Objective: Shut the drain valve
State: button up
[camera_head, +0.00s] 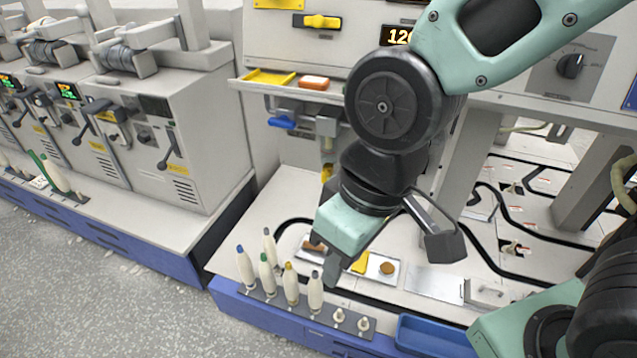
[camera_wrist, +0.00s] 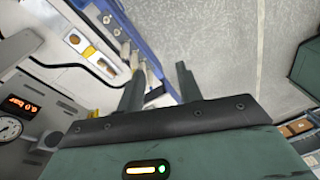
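A blue lever handle (camera_head: 282,122) sits under the small shelf on the machine front, beside a grey valve body and pipe (camera_head: 327,128). A yellow lever (camera_head: 322,21) sits on the panel above. No label I can read tells which is the drain valve. My gripper (camera_head: 328,262) points down over the machine's front ledge, near the bobbins and well below and right of the blue handle. In the wrist view its two fingers (camera_wrist: 160,85) stand apart with nothing held between them. Neither lever shows clearly in the wrist view.
Several bobbins with coloured tips (camera_head: 291,284) stand on a dark strip along the ledge, close to my gripper. A white tray (camera_head: 388,278) holds small items. A blue bin (camera_head: 433,335) is at the front. A shelf (camera_head: 285,86) holds a yellow tray and an orange block.

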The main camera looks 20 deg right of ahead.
jog(key=w+a+f+m+t+y+b, duration=0.1)
jog(key=w+a+f+m+t+b, duration=0.35)
jog(key=w, duration=0.45)
jog(key=w+a+f+m+t+y+b, duration=0.1)
jog(key=w+a+f+t+y+b, duration=0.15)
jog(key=w+a+f, duration=0.45)
jog(key=m+t+h+b, duration=0.7)
jog(key=m+h+b, duration=0.25)
jog(key=h, duration=0.65)
send_near(323, 178)
jog(key=shift+n, duration=0.4)
jog(key=b+x, duration=0.1)
jog(key=x, duration=0.8)
jog(key=shift+r+b, duration=0.1)
jog(key=shift+b, duration=0.25)
grip_shut()
